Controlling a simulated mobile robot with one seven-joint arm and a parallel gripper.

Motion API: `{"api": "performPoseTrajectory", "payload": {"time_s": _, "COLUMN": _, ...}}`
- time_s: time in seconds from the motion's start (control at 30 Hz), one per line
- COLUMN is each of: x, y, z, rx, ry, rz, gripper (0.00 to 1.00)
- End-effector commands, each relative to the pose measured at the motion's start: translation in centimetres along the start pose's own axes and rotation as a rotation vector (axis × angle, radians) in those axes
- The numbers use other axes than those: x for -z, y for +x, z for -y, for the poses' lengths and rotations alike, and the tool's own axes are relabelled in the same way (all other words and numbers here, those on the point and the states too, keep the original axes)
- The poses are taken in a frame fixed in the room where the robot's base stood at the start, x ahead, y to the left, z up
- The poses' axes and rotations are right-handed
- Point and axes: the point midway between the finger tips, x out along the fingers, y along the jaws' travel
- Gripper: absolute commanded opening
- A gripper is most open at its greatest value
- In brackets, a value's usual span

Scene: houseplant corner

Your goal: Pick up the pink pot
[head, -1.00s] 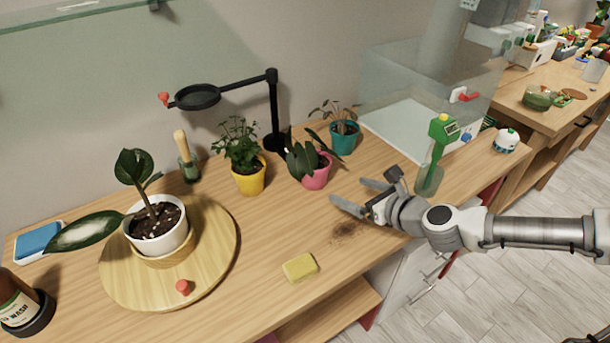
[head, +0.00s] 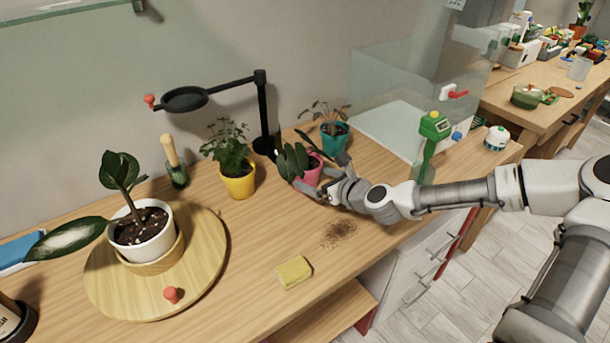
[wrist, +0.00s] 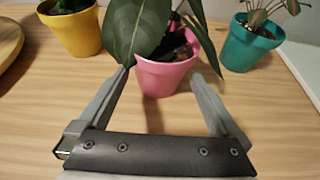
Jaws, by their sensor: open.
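The pink pot (head: 308,174) holds a plant with broad dark green leaves. It stands upright on the wooden table between the yellow pot and the teal pot. In the wrist view the pink pot (wrist: 165,78) is straight ahead, between and just beyond my finger tips. My gripper (head: 322,178) is open and low over the table at the pot's front right. In the wrist view my gripper (wrist: 160,78) has a finger on each side of the pot's near face. A leaf hangs over the left fingertip. I cannot tell whether either finger touches the pot.
The yellow pot (head: 238,184) is to the left and the teal pot (head: 334,138) is close behind to the right. A black lamp stand (head: 263,115) rises behind. A yellow sponge (head: 294,272) and a dark soil patch (head: 339,233) lie in front.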

Motion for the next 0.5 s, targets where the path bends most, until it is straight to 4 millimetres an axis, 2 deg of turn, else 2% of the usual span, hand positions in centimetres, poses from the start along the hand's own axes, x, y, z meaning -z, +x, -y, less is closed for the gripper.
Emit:
{"api": "performPoseTrajectory", "payload": {"time_s": 0.13, "x": 0.0, "y": 0.9, "z": 0.0, "rx": 0.000, "ry": 0.000, "rz": 0.000, "gripper": 1.00}}
{"api": "performPoseTrajectory", "payload": {"time_s": 0.4, "x": 0.0, "y": 4.4, "z": -0.1, "rx": 0.000, "ry": -0.001, "rz": 0.000, "gripper": 1.00}}
{"api": "performPoseTrajectory", "payload": {"time_s": 0.5, "x": -0.1, "y": 5.1, "z": 0.0, "rx": 0.000, "ry": -0.001, "rz": 0.000, "gripper": 1.00}}
